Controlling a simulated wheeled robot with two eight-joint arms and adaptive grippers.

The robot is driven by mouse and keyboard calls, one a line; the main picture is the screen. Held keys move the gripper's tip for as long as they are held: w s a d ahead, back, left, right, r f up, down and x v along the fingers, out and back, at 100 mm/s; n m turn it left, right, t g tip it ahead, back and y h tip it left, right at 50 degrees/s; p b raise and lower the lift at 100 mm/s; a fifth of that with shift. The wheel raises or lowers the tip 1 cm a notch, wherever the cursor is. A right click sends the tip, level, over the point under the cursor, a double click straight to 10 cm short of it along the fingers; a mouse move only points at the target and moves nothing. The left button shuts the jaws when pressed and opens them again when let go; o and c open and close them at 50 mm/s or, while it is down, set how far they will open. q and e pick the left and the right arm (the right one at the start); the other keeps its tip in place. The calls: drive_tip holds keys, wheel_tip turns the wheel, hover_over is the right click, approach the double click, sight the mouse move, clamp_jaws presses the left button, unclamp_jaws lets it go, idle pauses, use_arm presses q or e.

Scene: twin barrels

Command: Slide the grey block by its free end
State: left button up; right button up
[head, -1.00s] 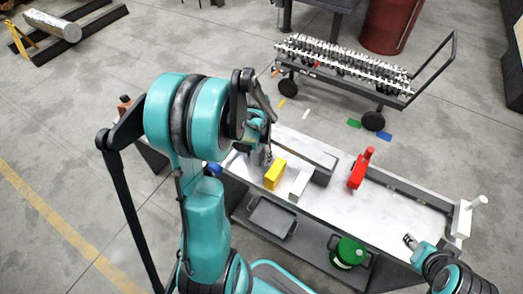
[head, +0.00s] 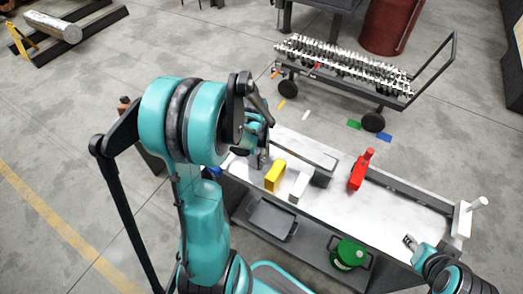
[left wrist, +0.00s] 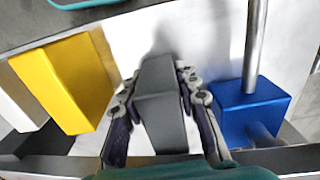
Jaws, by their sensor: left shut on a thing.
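The grey block (left wrist: 165,125) is in the left wrist view, standing between the fingers of my left gripper (left wrist: 158,84). The fingers are shut on it, one on each side. In the head view my left gripper (head: 262,160) is at the left part of the white-topped bench (head: 370,210); the arm hides much of that area. My right gripper (head: 409,241) is over the front right of the bench, away from the block, too small to judge its opening.
A yellow block (head: 275,175) and a white block (head: 299,187) stand right of the left gripper. A blue block (left wrist: 252,108) with a metal rod is close to the fingers. A red object (head: 361,172) stands farther right. Bare bench top lies in front of it.

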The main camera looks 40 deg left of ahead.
use_arm(q)
drive_tip(key=shift+s+d, duration=0.15)
drive_tip(key=shift+s, duration=1.1)
drive_tip(key=shift+s+d, duration=0.15)
drive_tip(key=shift+s, duration=1.1)
drive_tip(key=o, duration=1.2)
wheel_tip(320, 180, up, 12)
